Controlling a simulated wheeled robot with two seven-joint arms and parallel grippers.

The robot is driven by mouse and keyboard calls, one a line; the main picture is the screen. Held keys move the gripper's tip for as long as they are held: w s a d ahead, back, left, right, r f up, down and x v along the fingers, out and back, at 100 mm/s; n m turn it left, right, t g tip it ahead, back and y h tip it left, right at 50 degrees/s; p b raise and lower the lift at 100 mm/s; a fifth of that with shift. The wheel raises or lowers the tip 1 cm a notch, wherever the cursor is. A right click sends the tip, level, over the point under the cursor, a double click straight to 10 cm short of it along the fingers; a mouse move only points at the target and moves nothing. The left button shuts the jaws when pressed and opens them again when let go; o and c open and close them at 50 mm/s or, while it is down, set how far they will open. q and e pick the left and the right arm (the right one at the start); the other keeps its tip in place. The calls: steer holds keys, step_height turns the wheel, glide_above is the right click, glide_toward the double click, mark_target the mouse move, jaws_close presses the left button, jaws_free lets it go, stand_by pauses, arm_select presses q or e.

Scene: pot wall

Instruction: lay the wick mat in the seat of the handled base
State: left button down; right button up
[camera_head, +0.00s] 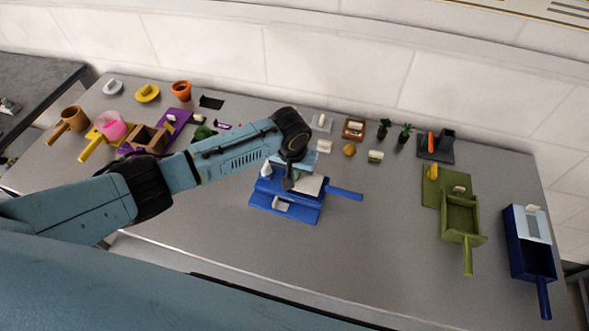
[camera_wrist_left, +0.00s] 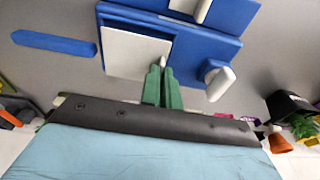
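The blue handled base (camera_head: 262,200) stands at the middle of the table, its handle (camera_head: 345,194) pointing right. A flat, pale, square wick mat (camera_head: 311,185) is over the handle side of the base. In the left wrist view the mat (camera_wrist_left: 132,55) covers part of the blue base (camera_wrist_left: 205,48). My left gripper (camera_head: 289,184) is above the base at the mat's edge. Its green fingers (camera_wrist_left: 163,72) are close together with a small pale tab of the mat between their tips. Whether the mat touches the seat is hard to tell. My right gripper is out of view.
White upright pieces (camera_head: 282,205) stand on the base beside the mat. Small pots, plants and blocks line the back. An olive handled tray (camera_head: 461,222) and a dark blue one (camera_head: 530,262) are at right; brown trays are at left. The front middle is clear.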

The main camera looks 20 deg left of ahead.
arm_select(q)
steer(key=shift+f, duration=0.2)
stand_by(0.5)
steer(key=shift+f+b, duration=0.35)
steer(key=shift+f, duration=0.35)
steer(key=c, duration=1.9)
jaws_free()
steer(key=shift+r, duration=0.1)
steer(key=shift+r+p, duration=1.45)
steer(key=shift+p, duration=0.6)
steer(key=o, duration=0.6)
